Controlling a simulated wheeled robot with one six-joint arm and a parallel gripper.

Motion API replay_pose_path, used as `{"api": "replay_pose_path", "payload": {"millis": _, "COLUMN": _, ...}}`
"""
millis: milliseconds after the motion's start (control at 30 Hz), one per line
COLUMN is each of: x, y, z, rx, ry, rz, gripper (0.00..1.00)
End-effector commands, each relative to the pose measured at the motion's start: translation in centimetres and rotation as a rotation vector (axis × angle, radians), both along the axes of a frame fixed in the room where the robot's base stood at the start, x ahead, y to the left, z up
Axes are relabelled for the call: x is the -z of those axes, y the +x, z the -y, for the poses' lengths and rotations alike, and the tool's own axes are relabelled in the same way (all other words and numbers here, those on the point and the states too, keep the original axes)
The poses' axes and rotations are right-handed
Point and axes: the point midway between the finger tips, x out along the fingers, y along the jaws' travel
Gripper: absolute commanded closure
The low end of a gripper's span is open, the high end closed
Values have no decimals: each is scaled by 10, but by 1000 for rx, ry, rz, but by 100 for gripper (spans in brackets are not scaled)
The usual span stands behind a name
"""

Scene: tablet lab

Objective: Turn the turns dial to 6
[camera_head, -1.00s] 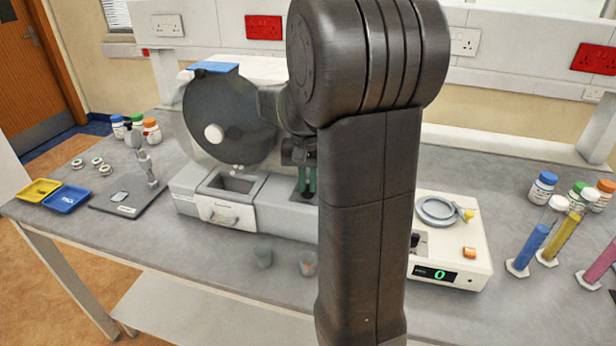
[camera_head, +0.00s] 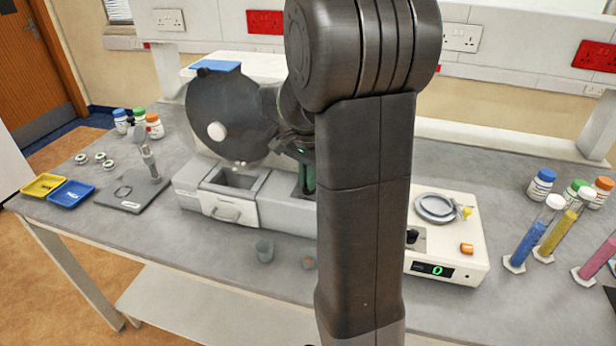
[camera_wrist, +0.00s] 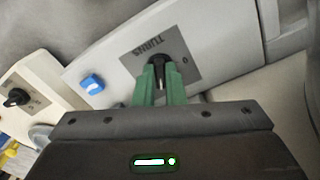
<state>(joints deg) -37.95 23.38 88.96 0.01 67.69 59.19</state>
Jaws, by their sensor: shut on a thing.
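The turns dial (camera_wrist: 157,65) is a black knob on a grey plate (camera_wrist: 186,66) lettered "TURNS", on the pale front panel of the drum machine. My gripper (camera_wrist: 159,74) has two green fingers, shut on the dial, one on each side. The picture is tilted, so the lettering appears upside down. A small mark shows on the plate right of the dial, too small to read surely. In the head view the green fingers of my gripper (camera_head: 307,178) show beside my arm, and the dial is hidden.
A blue button (camera_wrist: 92,84) is left of the dial. The machine has a dark drum (camera_head: 230,115) and an open drawer (camera_head: 232,205). A balance (camera_head: 450,235) reading 0 stands to the right. A small cup (camera_head: 264,251) stands in front. Tubes and bottles stand far right.

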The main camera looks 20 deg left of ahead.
Motion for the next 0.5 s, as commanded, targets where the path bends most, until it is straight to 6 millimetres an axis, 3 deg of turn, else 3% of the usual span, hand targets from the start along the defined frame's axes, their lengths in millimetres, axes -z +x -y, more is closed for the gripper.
{"api": "replay_pose_path", "payload": {"millis": 433, "x": -1, "y": 1, "z": 0, "rx": 9, "ry": 1, "rz": 3, "gripper": 100}}
{"api": "replay_pose_path", "payload": {"millis": 467, "x": -1, "y": 1, "z": 0, "rx": 9, "ry": 1, "rz": 3, "gripper": 84}}
{"api": "replay_pose_path", "payload": {"millis": 500, "x": -1, "y": 1, "z": 0, "rx": 8, "ry": 1, "rz": 3, "gripper": 76}}
